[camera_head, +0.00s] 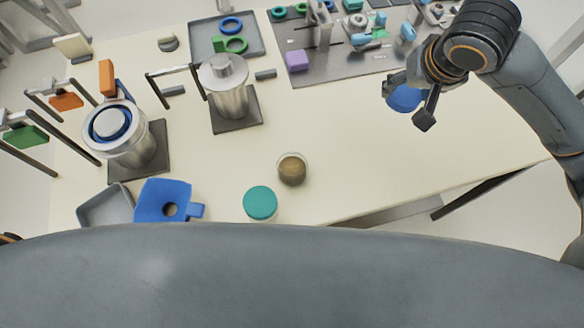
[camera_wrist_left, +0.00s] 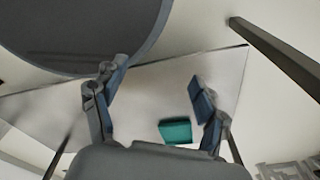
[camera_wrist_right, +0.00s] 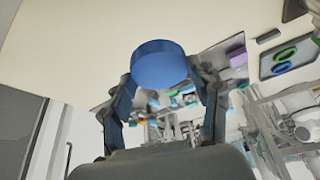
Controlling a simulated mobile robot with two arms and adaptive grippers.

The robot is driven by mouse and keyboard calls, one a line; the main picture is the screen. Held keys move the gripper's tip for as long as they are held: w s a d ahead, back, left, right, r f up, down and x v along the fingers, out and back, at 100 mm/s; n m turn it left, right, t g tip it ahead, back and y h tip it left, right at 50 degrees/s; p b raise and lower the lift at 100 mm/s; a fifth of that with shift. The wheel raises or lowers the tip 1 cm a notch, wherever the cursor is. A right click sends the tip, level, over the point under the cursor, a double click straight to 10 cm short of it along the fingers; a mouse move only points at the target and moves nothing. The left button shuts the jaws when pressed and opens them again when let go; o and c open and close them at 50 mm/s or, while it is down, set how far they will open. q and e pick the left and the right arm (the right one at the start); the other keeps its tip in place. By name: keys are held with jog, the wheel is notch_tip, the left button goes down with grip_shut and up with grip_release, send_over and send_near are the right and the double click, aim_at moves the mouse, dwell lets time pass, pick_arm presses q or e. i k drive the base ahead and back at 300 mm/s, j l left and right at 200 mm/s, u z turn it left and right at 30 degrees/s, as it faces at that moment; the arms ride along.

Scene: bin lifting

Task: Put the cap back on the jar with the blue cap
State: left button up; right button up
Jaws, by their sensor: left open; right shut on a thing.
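The blue cap (camera_head: 405,98) is held in my right gripper (camera_head: 408,100), above the right part of the table. It also shows between the fingertips in the right wrist view (camera_wrist_right: 160,64). An open jar (camera_head: 292,169) with brown contents stands uncapped near the table's front edge, left of and nearer than the cap.
Two metal cylinders (camera_head: 229,100) (camera_head: 134,143) stand on dark plates at the left. A grey mat (camera_head: 340,65) with parts lies at the back. The table right of the jars is clear.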

aim_at(292, 167)
jog(key=l+u, duration=0.1)
jog(key=u, duration=0.9)
jog(key=k+l+u, duration=0.1)
jog(key=l+u, duration=0.25)
jog(key=k+l+u, duration=0.15)
jog(key=l+u, duration=0.2)
jog(key=l, duration=0.2)
jog(key=k+l+u, duration=0.2)
jog(key=l+u, duration=0.15)
jog(key=k+l+u, duration=0.3)
jog(key=k+l, duration=0.5)
jog(key=l, duration=0.15)
